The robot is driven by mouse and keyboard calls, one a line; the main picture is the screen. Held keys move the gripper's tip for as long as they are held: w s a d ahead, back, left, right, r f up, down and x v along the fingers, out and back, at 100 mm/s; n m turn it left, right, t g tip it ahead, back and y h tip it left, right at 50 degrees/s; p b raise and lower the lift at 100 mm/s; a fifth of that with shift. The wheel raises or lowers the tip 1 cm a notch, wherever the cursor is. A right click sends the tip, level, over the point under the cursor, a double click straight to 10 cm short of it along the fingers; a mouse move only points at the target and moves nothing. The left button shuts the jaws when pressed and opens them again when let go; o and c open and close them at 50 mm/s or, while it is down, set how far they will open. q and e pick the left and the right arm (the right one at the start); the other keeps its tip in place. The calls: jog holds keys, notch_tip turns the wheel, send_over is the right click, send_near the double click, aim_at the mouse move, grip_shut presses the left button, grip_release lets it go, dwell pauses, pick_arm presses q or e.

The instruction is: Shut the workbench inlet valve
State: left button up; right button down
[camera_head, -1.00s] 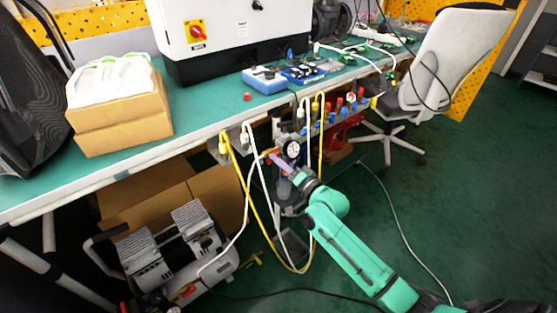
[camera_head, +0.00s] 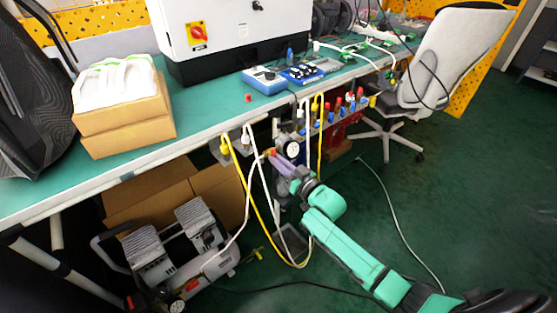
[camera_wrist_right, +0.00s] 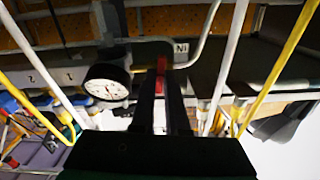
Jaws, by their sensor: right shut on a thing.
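The inlet valve's small red handle (camera_wrist_right: 162,64) shows between my right gripper's fingertips in the right wrist view. In the head view it is a small red-orange spot (camera_head: 272,153) under the workbench's front edge, left of the round pressure gauge (camera_head: 293,149). My right gripper (camera_head: 277,160) reaches up from the lower right, its fingers closed on the handle. In the wrist view the fingers (camera_wrist_right: 161,75) stand close together on both sides of the red part. The valve body is mostly hidden behind the fingers. My left gripper is not in view.
White and yellow hoses (camera_head: 262,205) hang close by on the left. A manifold with red and blue valves (camera_head: 335,112) is to the right. A compressor (camera_head: 180,250) and cardboard boxes (camera_head: 150,195) stand under the workbench (camera_head: 120,168). The floor at right is mostly clear.

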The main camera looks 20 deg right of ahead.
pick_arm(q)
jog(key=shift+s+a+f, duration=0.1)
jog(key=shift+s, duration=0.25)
pick_arm(e)
jog(key=shift+f+n, duration=0.1)
jog(key=shift+n, duration=0.7)
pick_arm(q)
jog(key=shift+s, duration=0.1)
pick_arm(e)
jog(key=c, duration=0.9)
grip_release()
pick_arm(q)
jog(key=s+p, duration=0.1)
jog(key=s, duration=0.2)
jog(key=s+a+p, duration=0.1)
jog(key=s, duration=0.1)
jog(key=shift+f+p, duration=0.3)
pick_arm(e)
jog(key=v, duration=1.4)
jog(key=shift+s, duration=0.3)
